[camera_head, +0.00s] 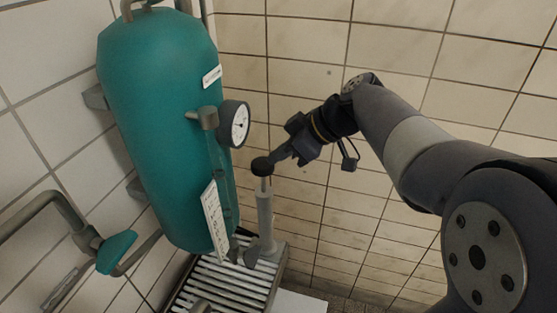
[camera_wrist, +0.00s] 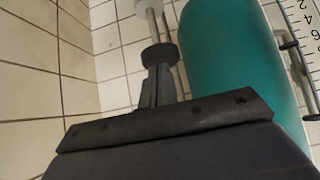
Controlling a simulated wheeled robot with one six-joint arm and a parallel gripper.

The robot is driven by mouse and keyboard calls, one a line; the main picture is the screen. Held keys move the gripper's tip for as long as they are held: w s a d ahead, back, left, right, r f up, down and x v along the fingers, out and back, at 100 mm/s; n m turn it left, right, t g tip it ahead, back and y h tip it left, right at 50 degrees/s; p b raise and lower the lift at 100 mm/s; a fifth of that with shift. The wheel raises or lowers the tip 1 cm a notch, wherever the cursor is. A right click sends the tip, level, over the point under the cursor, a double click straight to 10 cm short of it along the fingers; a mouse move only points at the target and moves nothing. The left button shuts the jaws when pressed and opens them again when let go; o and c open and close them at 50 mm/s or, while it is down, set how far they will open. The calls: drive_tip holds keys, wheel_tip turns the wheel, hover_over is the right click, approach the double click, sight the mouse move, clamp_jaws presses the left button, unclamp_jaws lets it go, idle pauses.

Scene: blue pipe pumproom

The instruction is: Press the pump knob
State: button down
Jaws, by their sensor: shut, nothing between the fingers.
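The pump knob (camera_head: 261,166) is a round black cap on a thin rod above an upright grey pump cylinder (camera_head: 266,215). The knob (camera_wrist: 158,54) also shows near the top middle of the wrist view, with its rod running up from it in the picture. My gripper (camera_head: 276,159) comes in from the upper right and is shut and empty. Its fingertips are right at the knob; I cannot tell whether they touch it. In the wrist view the shut fingers (camera_wrist: 158,78) line up with the knob and overlap its edge.
A large teal tank (camera_head: 160,120) stands close left of the pump, with a round gauge (camera_head: 234,124) jutting out near my gripper. A slatted metal grate (camera_head: 225,285) lies under the pump. Tiled walls stand behind. A pipe with a teal valve handle (camera_head: 116,251) is at the lower left.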

drive_tip(key=v, duration=0.8)
drive_tip(key=shift+a, duration=0.15)
idle(1.1)
